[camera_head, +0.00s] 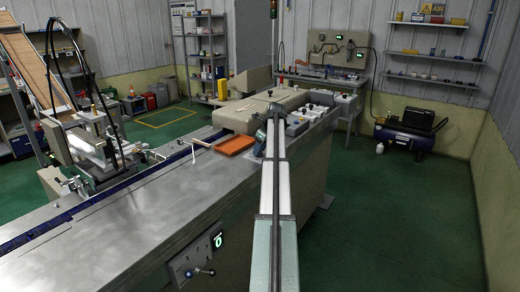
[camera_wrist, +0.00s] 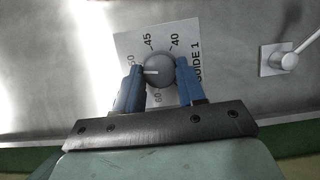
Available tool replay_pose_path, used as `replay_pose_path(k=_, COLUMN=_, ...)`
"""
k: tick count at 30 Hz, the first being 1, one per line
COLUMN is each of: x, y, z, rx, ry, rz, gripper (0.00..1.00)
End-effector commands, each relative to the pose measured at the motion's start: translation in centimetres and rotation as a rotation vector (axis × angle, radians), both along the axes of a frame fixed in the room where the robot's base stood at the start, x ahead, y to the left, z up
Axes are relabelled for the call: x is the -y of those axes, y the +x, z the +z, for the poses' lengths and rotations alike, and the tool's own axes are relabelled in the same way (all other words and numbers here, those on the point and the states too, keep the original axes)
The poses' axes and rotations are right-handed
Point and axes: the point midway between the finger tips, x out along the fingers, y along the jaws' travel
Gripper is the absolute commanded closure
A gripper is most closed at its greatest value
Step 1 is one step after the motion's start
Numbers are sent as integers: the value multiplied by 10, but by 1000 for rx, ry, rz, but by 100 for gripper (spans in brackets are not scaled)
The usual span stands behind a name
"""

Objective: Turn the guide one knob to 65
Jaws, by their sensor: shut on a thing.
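The guide one knob (camera_wrist: 160,80) is a round grey knob with a white pointer line, in the middle of the wrist view. It sits on a white dial card (camera_wrist: 181,31) marked "GUIDE 1", with 40, 45, 50 and 60 readable around it. The pointer line faces left, just below the 50 mark and toward the left finger, which hides part of the scale. My gripper (camera_wrist: 159,68) has its two blue fingers shut on opposite sides of the knob. In the head view I cannot make out the knob or its dial.
A lever on a pale square base (camera_wrist: 272,61) stands right of the dial on the metal surface. In the head view an orange tray (camera_head: 236,144) lies on the machine near my arm, with a long steel table (camera_head: 110,225) to the left.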

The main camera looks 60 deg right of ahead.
Motion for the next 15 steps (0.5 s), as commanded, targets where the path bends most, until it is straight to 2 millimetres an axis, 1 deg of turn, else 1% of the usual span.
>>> replay_pose_path(k=1, x=0, y=0, z=0, rx=0, ry=0, rz=0, gripper=72)
replay_pose_path(k=7, x=0, y=0, z=0, rx=0, ry=0, rz=0, gripper=91)
replay_pose_path(k=15, x=1, y=0, z=0, rx=-1, ry=0, rz=28, gripper=91)
